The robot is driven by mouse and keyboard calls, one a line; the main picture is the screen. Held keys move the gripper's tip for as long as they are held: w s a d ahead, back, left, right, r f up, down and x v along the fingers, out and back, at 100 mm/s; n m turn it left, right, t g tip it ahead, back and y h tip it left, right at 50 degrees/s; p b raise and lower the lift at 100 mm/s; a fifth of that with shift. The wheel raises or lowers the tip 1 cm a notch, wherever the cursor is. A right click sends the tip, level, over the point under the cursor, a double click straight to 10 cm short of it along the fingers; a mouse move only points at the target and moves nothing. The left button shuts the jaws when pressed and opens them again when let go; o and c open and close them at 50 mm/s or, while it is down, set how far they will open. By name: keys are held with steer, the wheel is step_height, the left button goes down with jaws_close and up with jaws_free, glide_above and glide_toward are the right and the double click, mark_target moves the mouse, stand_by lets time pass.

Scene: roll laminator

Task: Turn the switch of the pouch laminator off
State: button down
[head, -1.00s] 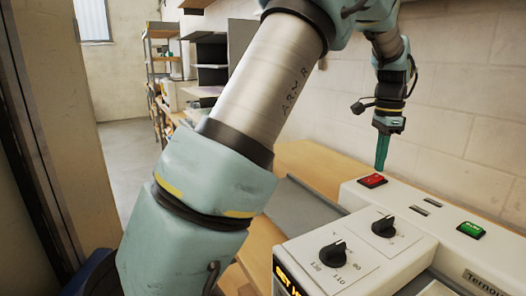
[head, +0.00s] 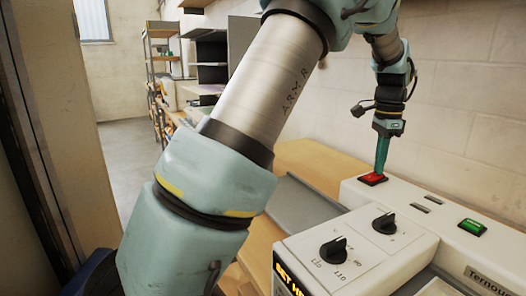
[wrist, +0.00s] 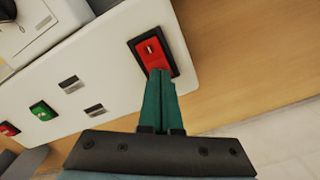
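The pouch laminator (head: 345,262) is a pale machine on a wooden bench. A red rocker switch (head: 371,180) in a black frame sits at its far end. It also shows in the wrist view (wrist: 149,48). My gripper (head: 381,171) points down with its green fingers together, tips at the red switch. In the wrist view the fingertips (wrist: 160,73) overlap the near edge of the rocker and seem to touch it; nothing shows between them. A green switch (head: 471,227) sits further along the same top strip.
Two black knobs (head: 333,250) and (head: 384,223) stand on the laminator's front panel. Small slots lie between the red and green switches. A block wall (head: 455,110) rises behind the bench. Shelves (head: 162,60) stand far back left.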

steer(key=shift+f, duration=0.2)
steer(key=shift+r, duration=0.15)
step_height(320, 180, up, 7)
steer(key=p, duration=0.6)
stand_by(0.3)
steer(key=a+f+n, duration=0.2)
steer(key=a+n, duration=0.2)
steer(key=a, duration=0.6)
steer(key=a+f+n, duration=0.3)
steer(key=a+n, duration=0.1)
steer(key=a, duration=0.6)
steer(key=s+a+f+n, duration=0.2)
steer(key=s+a+n, duration=0.2)
steer(key=a, duration=0.4)
steer(key=s+a+f+n+t+b, duration=0.1)
steer(key=s+a+f+n, duration=0.2)
steer(key=s+a+n, duration=0.2)
steer(key=s+a, duration=0.2)
steer(key=a, duration=0.1)
steer(key=shift+a+f+t, duration=0.15)
steer(key=shift+a+t, duration=0.15)
steer(key=shift+a, duration=0.05)
